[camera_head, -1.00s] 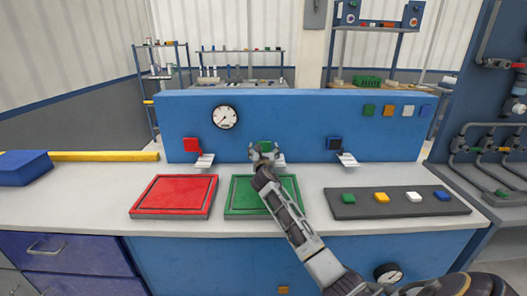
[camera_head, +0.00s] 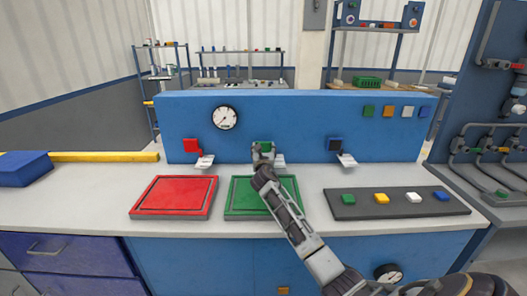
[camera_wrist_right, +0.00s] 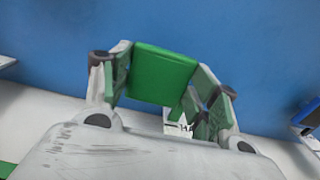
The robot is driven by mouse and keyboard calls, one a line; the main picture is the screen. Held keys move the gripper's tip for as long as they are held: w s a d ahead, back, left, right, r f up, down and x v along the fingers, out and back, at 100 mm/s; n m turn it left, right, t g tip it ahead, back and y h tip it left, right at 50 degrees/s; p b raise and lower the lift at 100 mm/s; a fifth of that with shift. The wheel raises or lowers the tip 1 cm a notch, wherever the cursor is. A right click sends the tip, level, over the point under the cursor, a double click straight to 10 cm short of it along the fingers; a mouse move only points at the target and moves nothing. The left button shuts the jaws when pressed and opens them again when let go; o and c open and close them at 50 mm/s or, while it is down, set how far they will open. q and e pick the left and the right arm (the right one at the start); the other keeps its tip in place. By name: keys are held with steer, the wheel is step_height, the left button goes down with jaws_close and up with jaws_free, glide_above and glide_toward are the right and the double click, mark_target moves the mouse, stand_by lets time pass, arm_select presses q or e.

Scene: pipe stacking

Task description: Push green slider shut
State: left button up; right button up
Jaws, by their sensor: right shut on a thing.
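My left gripper is in neither view.
Below lie a red tray (camera_head: 174,195), a green tray (camera_head: 290,187) under my right arm, and a dark tray (camera_head: 392,212) with several coloured blocks.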

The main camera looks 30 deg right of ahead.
steer(key=shift+x, duration=1.7)
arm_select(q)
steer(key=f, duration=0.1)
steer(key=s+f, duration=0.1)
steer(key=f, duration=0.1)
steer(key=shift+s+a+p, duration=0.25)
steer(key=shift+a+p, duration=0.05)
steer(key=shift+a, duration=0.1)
arm_select(e)
steer(key=shift+d+r, duration=0.1)
steer(key=shift+r, duration=0.1)
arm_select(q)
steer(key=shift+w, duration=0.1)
arm_select(e)
steer(key=o, duration=1.2)
steer(key=shift+w, duration=0.15)
steer(key=shift+o, duration=1.2)
steer(key=shift+w+f, duration=0.1)
steer(key=shift+f, duration=0.05)
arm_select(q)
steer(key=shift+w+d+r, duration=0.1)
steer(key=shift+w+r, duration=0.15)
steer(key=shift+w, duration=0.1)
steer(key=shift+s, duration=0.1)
